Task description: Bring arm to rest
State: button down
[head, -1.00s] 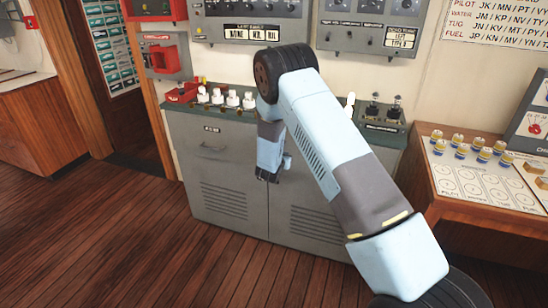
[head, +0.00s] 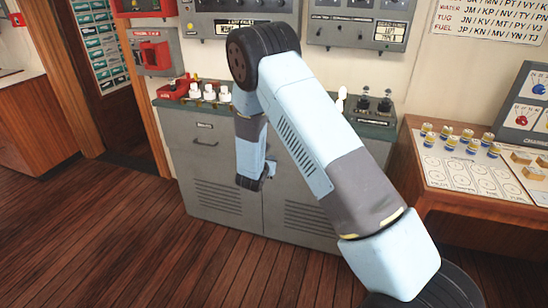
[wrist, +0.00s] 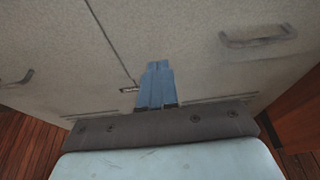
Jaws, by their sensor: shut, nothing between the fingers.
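My arm is bent down in front of a grey cabinet (head: 205,185), with its elbow high and its forearm hanging. My gripper (head: 252,186) hangs at the forearm's lower end, pointing down, before the cabinet doors. In the wrist view its fingers (wrist: 156,84) are together with nothing between them. Behind them are the cabinet's door face, the seam between the doors and a handle (wrist: 258,38). I cannot tell the exact gap between the gripper and the doors.
White-topped items (head: 210,94) and a red box (head: 173,90) stand on the cabinet top. Lever controls (head: 375,102) are at its right end. A wooden desk (head: 440,194) with several small pots is at right. The wooden floor (head: 130,235) is clear at left.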

jog(key=s+d+r+m+g+h, duration=0.1)
jog(key=s+d+r+m+g, duration=0.2)
jog(key=s+d+r+m, duration=0.5)
jog(key=s+d+r+m+g+h, duration=0.25)
jog(key=d+r, duration=0.25)
jog(key=r, duration=0.4)
jog(key=s+d+r+m+g+h, duration=0.1)
jog(key=s+d+r+m+g, duration=0.2)
jog(key=s+d+r+m, duration=0.5)
jog(key=s+d+r+m+g+y, duration=0.2)
jog(key=s+r+m+y, duration=0.35)
jog(key=s, duration=0.75)
jog(key=s+a+r+m+t+y, duration=0.1)
jog(key=s+a+r+m+y, duration=0.1)
jog(key=s, duration=0.5)
jog(key=s+a+r+m+t+y, duration=0.1)
jog(key=s+a+r+m+y, duration=0.1)
jog(key=s+r+m, duration=0.3)
jog(key=shift+s+a+r+m+t, duration=0.15)
jog(key=shift+s+a+m+t, duration=0.2)
jog(key=shift+s, duration=0.7)
jog(key=shift+s, duration=0.1)
